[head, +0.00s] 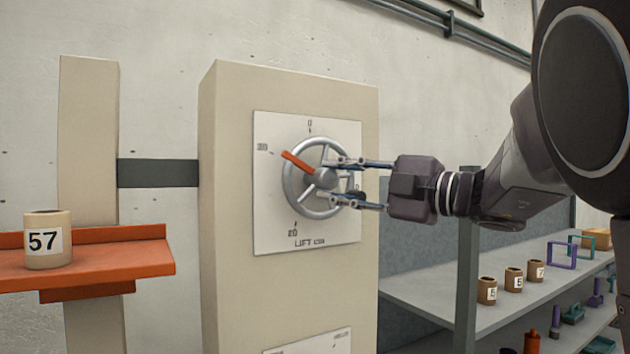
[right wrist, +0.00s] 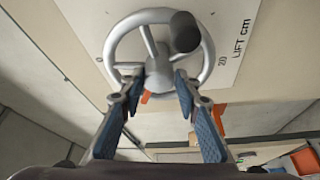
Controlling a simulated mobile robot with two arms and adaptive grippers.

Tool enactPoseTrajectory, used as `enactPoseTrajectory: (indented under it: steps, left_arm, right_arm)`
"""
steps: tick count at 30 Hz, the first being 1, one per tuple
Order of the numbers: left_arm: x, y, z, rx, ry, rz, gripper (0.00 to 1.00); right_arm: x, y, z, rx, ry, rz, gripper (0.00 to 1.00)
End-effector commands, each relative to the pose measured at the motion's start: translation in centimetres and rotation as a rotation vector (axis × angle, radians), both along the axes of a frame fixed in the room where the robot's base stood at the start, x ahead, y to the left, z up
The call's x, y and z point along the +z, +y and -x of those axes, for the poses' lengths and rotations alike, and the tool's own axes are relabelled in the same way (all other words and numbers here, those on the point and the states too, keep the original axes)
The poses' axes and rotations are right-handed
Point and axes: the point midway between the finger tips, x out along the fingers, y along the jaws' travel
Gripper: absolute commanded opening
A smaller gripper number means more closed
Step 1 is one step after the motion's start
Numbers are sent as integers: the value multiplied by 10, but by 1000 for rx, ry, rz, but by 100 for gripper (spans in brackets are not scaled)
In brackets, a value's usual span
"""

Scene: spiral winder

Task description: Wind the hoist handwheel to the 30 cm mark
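The silver handwheel (head: 290,190) is on a white dial plate (head: 275,235) marked 0, 30, 20 and "LIFT cm". Its orange pointer (head: 296,161) points up and left, roughly at the 30 label (head: 262,147). In the right wrist view the wheel rim (right wrist: 118,45) and its dark knob (right wrist: 185,32) show. My right gripper (head: 342,181) is at the wheel's right side, its two fingers apart. In the right wrist view its fingertips (right wrist: 160,88) lie either side of a grey wheel part; I cannot tell whether they touch it. My left gripper is out of view.
A beige housing (head: 230,200) carries the dial. At left, an orange platform (head: 120,262) holds a can marked 57 (head: 45,250). At right, a grey shelf (head: 420,293) holds several small cans and other items, below my right arm.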

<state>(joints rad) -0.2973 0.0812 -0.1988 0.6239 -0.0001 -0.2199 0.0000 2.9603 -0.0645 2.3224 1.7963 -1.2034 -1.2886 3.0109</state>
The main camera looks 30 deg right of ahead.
Motion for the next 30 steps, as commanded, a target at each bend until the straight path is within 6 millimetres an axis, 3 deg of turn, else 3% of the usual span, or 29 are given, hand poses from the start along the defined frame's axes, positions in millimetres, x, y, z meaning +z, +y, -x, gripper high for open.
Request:
enactPoseTrajectory:
  steps: [4,14,17,30]
  left_arm:
    - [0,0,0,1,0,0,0]
    - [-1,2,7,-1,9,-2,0]
    - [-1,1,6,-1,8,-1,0]
    - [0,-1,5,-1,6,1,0]
  right_arm:
    - [-2,-1,0,-1,3,0,45]
    - [0,-2,3,-2,-1,1,45]
    - [-2,-7,13,-4,-1,2,45]
    - [-11,-39,93,-4,-4,3,45]
